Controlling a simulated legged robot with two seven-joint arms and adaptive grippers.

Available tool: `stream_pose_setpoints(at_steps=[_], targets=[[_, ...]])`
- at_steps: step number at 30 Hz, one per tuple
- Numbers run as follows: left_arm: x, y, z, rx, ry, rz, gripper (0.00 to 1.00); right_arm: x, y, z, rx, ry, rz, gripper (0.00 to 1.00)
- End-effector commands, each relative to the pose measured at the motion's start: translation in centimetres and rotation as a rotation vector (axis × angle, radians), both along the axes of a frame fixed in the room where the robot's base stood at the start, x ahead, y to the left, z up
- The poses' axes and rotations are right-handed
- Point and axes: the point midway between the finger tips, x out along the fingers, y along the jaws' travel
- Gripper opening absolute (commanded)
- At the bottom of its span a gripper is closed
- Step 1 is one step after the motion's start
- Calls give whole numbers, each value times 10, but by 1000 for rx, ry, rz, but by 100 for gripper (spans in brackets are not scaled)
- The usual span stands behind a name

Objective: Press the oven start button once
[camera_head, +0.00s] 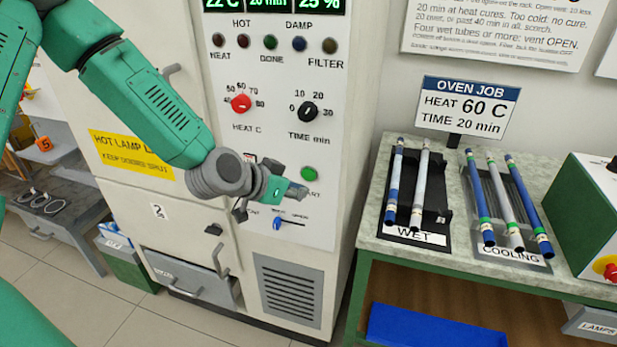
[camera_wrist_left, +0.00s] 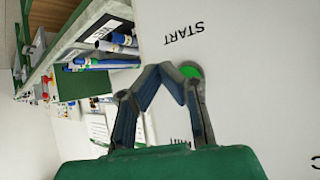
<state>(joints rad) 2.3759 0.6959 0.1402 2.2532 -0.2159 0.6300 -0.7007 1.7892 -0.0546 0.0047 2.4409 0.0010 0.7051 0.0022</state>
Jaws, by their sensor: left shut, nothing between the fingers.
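The green start button (camera_head: 308,173) is on the white oven panel, with part of its label hidden behind my gripper. In the left wrist view the button (camera_wrist_left: 192,72) lies beside the word START, partly covered by a finger. My left gripper (camera_head: 297,191) is shut and empty, in front of the panel just below the button. In the left wrist view its closed fingertips (camera_wrist_left: 167,69) appear at the button's left edge. I cannot tell whether they touch the panel or button. My right gripper is not in view.
A bench (camera_head: 375,220) with rods on WET and COOLING racks stands to the right.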

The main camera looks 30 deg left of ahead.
Motion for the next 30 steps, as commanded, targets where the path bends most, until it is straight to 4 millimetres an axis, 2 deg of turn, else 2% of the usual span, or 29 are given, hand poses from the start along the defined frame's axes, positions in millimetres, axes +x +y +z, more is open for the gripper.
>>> stream_pose_setpoints(at_steps=[3, 9, 30], targets=[[12, 2, 0, 2, 0, -1, 0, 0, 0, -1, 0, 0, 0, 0], [22, 4, 0, 1, 0, -2, 0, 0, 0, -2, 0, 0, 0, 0], [22, 5, 0, 0, 1, -2, 0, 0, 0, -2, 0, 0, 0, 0]])
